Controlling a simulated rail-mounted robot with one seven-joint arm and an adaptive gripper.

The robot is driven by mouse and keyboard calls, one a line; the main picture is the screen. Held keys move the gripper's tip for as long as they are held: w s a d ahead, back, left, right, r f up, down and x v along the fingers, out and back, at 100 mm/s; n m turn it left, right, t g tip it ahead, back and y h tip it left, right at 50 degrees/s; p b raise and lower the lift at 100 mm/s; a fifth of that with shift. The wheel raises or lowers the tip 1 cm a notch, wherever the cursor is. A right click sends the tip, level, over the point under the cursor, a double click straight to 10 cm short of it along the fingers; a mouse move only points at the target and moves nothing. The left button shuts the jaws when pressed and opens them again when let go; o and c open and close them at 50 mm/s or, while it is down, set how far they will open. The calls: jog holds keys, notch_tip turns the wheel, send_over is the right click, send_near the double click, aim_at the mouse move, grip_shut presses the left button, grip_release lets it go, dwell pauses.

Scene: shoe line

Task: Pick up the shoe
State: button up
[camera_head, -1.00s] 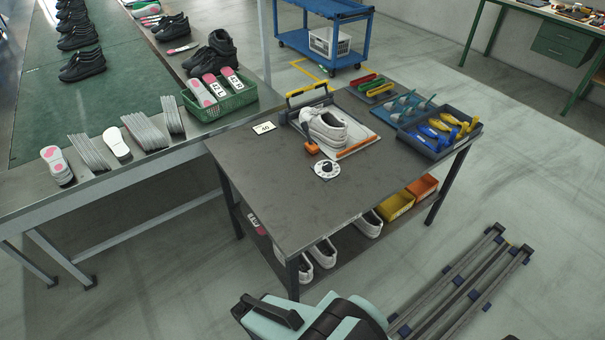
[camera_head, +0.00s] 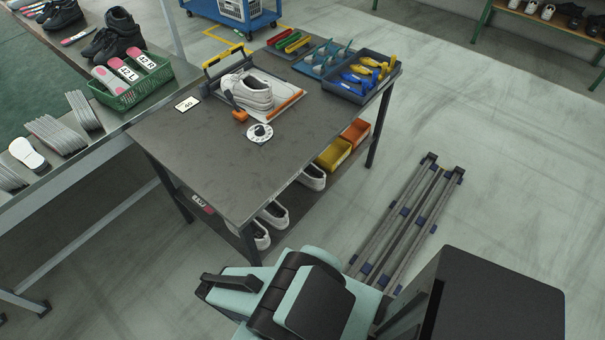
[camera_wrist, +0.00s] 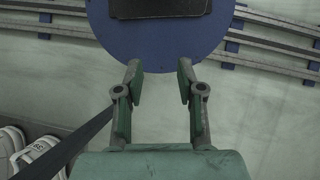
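A white shoe (camera_head: 254,92) sits upright on a light board with an orange edge on the dark work table (camera_head: 200,140) in the head view. More white shoes (camera_head: 312,177) stand on the shelf under the table, partly hidden by the tabletop. Two pale shoes (camera_wrist: 38,152) show at the lower left of the wrist view. My gripper (camera_wrist: 160,82) shows in the wrist view with its two fingers apart and nothing between them. Beyond the fingertips is my own blue round base part. My gripper is away from the shoe on the table.
An orange-handled tool (camera_head: 238,113) and a round white dial (camera_head: 259,133) lie beside the shoe. A grey tray (camera_head: 340,92) of blue and yellow tools stands at the table's back right. Yellow (camera_head: 334,154) and orange (camera_head: 356,132) bins sit below. The table's front half is clear.

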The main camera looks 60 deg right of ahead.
dwell(0.4)
jog(key=c, duration=0.3)
